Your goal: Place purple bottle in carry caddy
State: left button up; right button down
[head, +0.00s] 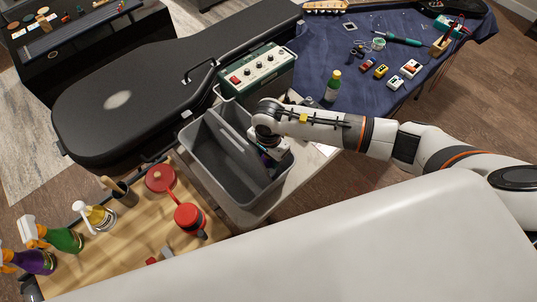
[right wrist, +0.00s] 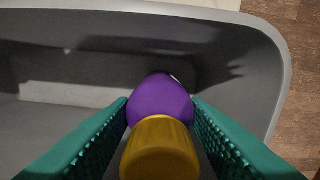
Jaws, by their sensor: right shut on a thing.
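The purple bottle (right wrist: 160,100) with a gold cap is between the two green finger pads of my right gripper (right wrist: 161,120) in the right wrist view. My right gripper (head: 268,158) is shut on it and reaches down into the right-hand compartment of the grey carry caddy (head: 207,168). The caddy has a tall middle handle. Its grey wall and rim (right wrist: 283,70) surround the bottle in the right wrist view. In the head view the gripper mostly hides the bottle. I cannot tell whether the bottle touches the caddy floor. My left gripper is not in view.
A green amplifier box (head: 255,72) and a black guitar case (head: 130,100) lie behind the caddy. A wooden bench (head: 110,265) at lower left holds spray bottles, including a purple one (head: 36,262), and red items. A blue-covered table (head: 345,90) carries a small green bottle (head: 332,88) and tools.

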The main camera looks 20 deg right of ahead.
jog(key=c, duration=0.8)
grip_release()
jog(key=shift+f, duration=0.1)
notch_tip(320, 180, up, 11)
jog(key=b, duration=0.3)
jog(key=shift+r, duration=0.65)
